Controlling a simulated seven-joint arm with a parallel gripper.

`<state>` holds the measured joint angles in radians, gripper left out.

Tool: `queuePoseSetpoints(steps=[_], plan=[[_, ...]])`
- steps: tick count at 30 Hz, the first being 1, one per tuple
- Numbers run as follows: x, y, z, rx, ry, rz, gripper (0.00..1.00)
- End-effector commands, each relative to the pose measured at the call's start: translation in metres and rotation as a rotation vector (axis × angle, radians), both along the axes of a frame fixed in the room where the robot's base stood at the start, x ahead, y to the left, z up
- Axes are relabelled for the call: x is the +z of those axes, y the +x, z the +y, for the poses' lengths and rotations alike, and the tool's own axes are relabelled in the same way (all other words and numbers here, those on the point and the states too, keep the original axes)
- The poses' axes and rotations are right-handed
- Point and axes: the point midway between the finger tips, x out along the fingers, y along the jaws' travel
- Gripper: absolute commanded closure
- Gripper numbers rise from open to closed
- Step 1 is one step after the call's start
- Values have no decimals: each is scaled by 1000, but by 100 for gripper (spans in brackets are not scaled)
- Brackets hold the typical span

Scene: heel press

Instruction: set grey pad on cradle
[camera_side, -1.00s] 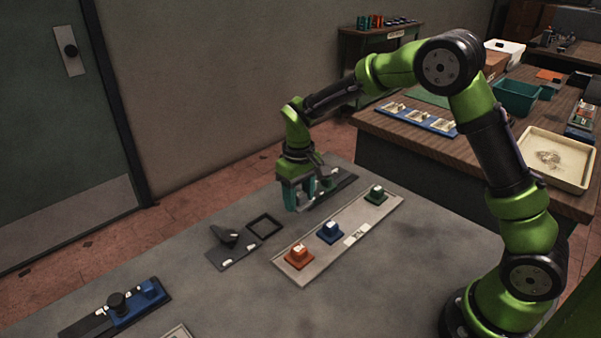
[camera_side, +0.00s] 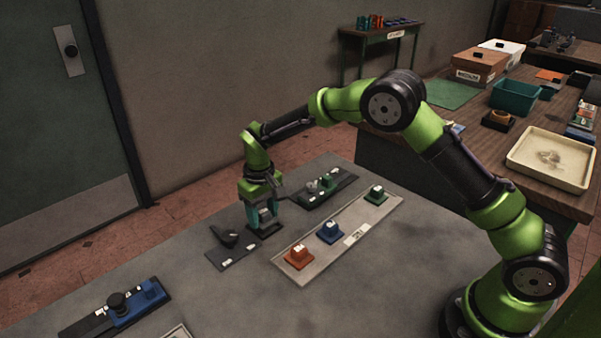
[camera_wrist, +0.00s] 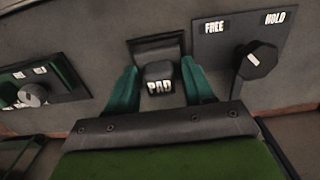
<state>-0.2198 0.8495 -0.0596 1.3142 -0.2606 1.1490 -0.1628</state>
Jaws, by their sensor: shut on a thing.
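My gripper (camera_side: 264,217) points down over the cradle, a low black square frame (camera_side: 276,232) on the grey table. Its teal fingers are shut on the grey pad. In the wrist view the pad (camera_wrist: 158,71), lettered PAD, sits between the two fingertips (camera_wrist: 158,88). The cradle's black rim (camera_wrist: 156,43) shows behind the pad there, and the pad covers its near part. I cannot tell whether the pad touches the cradle's floor.
A dark plate with a black lever (camera_side: 229,238), lettered FREE and HOLD in the wrist view (camera_wrist: 258,58), lies beside the cradle. A pale strip (camera_side: 320,246) holds orange, blue and green blocks. A black plate with a green block (camera_side: 326,182) lies behind.

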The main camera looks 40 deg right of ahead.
Motion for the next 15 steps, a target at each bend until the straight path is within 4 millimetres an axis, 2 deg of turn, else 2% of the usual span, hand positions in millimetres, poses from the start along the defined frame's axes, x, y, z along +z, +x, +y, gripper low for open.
queuePoseSetpoints(steps=[15], plan=[[-7,0,0,0,0,-1,78]])
